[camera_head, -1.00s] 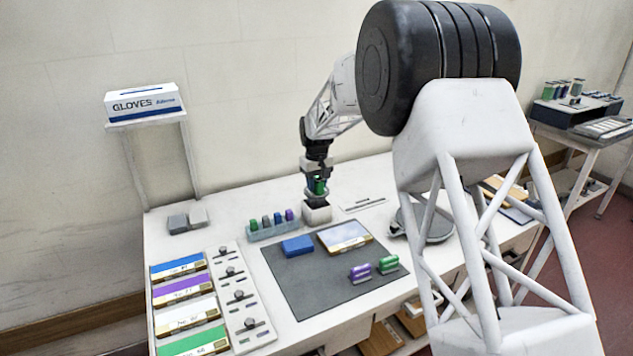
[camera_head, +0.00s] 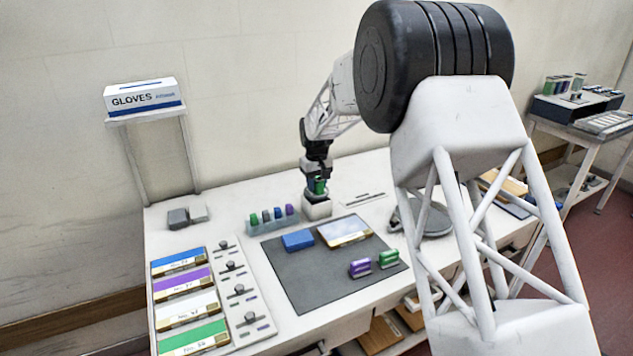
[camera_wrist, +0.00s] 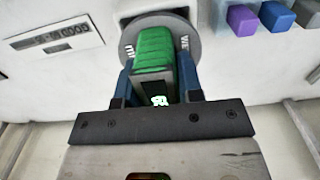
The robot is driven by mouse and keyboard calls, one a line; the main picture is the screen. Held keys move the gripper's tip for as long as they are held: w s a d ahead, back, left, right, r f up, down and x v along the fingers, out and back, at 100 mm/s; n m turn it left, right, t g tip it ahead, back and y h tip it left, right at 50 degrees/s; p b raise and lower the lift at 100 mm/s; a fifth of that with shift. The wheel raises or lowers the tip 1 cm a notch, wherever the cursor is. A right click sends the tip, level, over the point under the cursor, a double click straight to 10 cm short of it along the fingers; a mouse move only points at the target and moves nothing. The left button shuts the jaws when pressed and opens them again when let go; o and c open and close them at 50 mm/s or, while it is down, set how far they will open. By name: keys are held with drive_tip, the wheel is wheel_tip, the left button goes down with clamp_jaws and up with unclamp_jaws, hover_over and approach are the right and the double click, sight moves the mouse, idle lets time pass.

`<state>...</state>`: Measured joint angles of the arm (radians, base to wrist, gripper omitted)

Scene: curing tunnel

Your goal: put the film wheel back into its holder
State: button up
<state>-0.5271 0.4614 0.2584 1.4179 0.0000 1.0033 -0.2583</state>
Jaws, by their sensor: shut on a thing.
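My gripper (camera_head: 318,188) is shut on the green grip (camera_head: 320,186) of what looks like the film wheel. In the wrist view the blue fingers (camera_wrist: 160,88) press both sides of the green grip (camera_wrist: 155,52). In the head view the held piece is upright, right over a small pale block (camera_head: 317,209), which looks like the holder. The fingers and wheel hide the block's top, so I cannot tell whether the wheel touches it or sits in it.
A rack (camera_head: 272,225) with several coloured pieces stands just left of the pale block. A dark mat (camera_head: 310,283) in front bears a blue block (camera_head: 298,240), a picture-topped box (camera_head: 344,231), a purple piece (camera_head: 360,268) and a green piece (camera_head: 389,259). A round grey plate (camera_head: 432,221) lies right.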

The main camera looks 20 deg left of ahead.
drive_tip(key=shift+f, duration=0.7)
idle(0.3)
drive_tip(key=o, duration=1.5)
drive_tip(key=shift+r, duration=0.15)
drive_tip(key=shift+r, duration=3.35)
